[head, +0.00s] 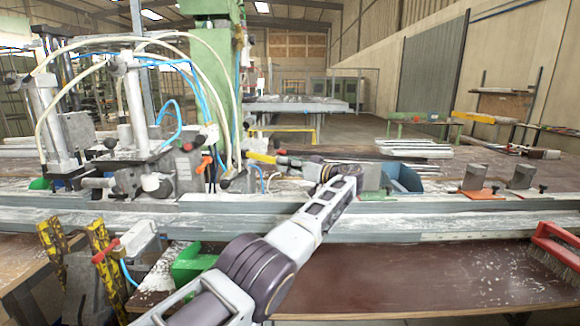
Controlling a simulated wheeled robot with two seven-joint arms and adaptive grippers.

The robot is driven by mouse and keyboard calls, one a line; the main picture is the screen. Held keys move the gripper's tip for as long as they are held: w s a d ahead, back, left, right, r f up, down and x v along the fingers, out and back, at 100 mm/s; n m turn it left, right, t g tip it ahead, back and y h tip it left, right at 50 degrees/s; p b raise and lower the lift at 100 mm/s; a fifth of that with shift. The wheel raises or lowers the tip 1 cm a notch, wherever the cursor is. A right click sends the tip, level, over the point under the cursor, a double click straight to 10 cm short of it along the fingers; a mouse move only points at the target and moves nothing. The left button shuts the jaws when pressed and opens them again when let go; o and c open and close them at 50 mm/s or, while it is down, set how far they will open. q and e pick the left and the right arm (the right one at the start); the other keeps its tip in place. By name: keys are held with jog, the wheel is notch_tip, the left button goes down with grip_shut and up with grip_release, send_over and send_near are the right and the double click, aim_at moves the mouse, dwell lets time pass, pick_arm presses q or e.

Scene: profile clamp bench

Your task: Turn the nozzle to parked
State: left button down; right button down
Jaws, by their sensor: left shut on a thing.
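My left gripper (334,172) reaches in from the bottom left, over the long metal rail of the bench. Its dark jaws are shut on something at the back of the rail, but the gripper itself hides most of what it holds. A yellow-ended piece (262,158) with a dark, thin part running right toward the jaws shows just left of the gripper; it may be the nozzle. I cannot read its angle or any parked mark. My right gripper is not in view.
Clamp units with hoses (165,165) crowd the rail on the left. A red brush (556,246) lies front right. The brown front board (430,278) is mostly clear.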

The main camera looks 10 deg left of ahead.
pick_arm(q)
jog(key=shift+f, duration=0.15)
jog(key=c, duration=1.4)
grip_release()
jog(key=shift+o, duration=0.2)
jog(key=v, duration=0.7)
jog(key=shift+d, duration=0.2)
jog(key=shift+s, duration=0.1)
jog(key=shift+c, duration=0.3)
